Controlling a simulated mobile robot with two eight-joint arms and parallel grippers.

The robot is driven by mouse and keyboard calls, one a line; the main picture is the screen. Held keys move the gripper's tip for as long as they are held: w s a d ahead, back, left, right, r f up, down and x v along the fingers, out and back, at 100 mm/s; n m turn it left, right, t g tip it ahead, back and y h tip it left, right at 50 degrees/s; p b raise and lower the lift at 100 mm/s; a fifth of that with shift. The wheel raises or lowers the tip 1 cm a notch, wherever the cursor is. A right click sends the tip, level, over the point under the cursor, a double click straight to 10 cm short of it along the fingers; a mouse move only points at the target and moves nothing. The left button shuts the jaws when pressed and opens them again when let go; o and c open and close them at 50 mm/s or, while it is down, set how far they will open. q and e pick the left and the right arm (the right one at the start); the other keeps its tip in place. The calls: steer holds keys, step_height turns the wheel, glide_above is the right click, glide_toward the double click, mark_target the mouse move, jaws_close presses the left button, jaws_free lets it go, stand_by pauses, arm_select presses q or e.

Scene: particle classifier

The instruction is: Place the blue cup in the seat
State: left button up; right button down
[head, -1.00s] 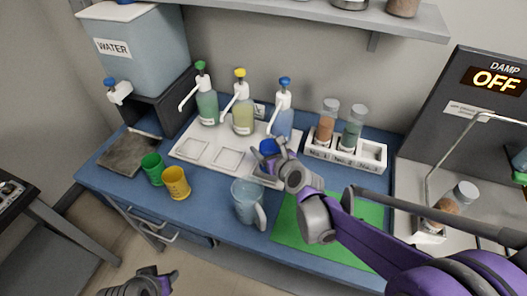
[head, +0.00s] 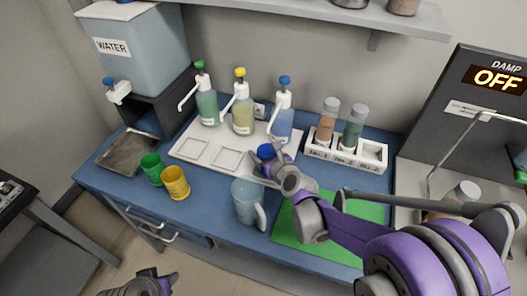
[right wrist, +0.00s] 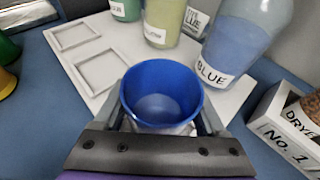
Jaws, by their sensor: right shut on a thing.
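The blue cup (head: 265,151) is in my right gripper (head: 268,160), in front of the blue dispenser (head: 282,122). In the right wrist view the cup (right wrist: 160,98) is upright and looks empty, with the fingers on both sides of it. It is over the right end of the white tray (head: 211,144), in front of the blue-labelled bottle. Two square seats show at the tray's left and middle; the spot under the cup is hidden, so I cannot tell whether it touches the tray. My left gripper (head: 165,284) is at the bottom edge, away from everything.
A green cup (head: 152,170) and yellow cup (head: 175,184) stand left of a clear jug (head: 246,202), close below my right gripper. A vial rack (head: 345,152) is to the right. A green mat (head: 292,222) lies under my right arm.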

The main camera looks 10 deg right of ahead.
jaws_free()
steer(key=shift+r+p, duration=0.2)
steer(key=shift+p, duration=0.1)
steer(key=p+v, duration=0.1)
steer(key=v, duration=1.1)
